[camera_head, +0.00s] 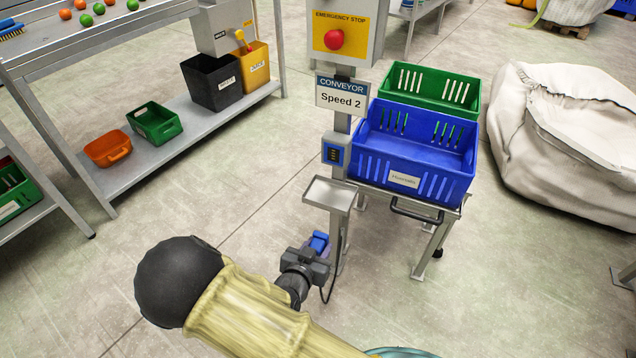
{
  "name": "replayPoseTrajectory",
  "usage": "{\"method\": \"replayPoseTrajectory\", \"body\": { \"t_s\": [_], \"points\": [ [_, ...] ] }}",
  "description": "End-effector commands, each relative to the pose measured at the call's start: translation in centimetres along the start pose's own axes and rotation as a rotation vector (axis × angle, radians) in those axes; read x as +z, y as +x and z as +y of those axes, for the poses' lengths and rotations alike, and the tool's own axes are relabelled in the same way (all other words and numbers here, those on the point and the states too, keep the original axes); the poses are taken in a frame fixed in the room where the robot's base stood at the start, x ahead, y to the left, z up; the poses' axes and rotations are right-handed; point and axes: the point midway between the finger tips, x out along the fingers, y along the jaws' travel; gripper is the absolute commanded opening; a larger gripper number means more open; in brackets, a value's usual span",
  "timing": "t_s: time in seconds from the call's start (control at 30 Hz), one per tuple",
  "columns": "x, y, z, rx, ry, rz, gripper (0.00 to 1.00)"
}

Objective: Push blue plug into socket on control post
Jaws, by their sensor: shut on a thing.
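The control post (342,123) stands upright in the middle, with a small metal tray (331,193) on it. A blue-framed socket with a dark face (334,155) sits on the post above the tray. My gripper (316,256) is low in front of the post, below the tray. It is shut on the blue plug (319,241), whose top shows just beyond the fingers. The plug is apart from the socket and well below it. A dark cable (333,284) hangs beside the gripper. The plug's front end is hard to make out.
An emergency stop box (344,16) and a "Speed 2" sign (342,99) top the post. A blue crate (415,190) and a green crate (463,116) stand close on its right. A large white sack (565,140) lies farther right. Floor left of the post is clear.

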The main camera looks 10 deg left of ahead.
Motion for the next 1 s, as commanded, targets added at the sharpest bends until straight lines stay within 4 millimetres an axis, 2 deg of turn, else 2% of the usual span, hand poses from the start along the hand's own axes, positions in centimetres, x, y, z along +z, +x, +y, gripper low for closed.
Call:
{"method": "replayPoseTrajectory", "body": {
  "t_s": [0.27, 0.47, 0.67, 0.8, 1.0],
  "points": [
    [-2.1, 6.5, 3.7, -0.010, -0.007, -0.001, 0.12],
    [-3.1, 11.4, 7.7, -0.038, -0.016, -0.003, 0.12],
    [-3.3, 15.8, 12.7, -0.068, -0.029, -0.004, 0.12],
    [-2.9, 18.2, 16.8, -0.092, -0.037, -0.007, 0.12],
    [-1.7, 20.2, 22.4, -0.125, -0.043, -0.011, 0.12]
  ]
}}
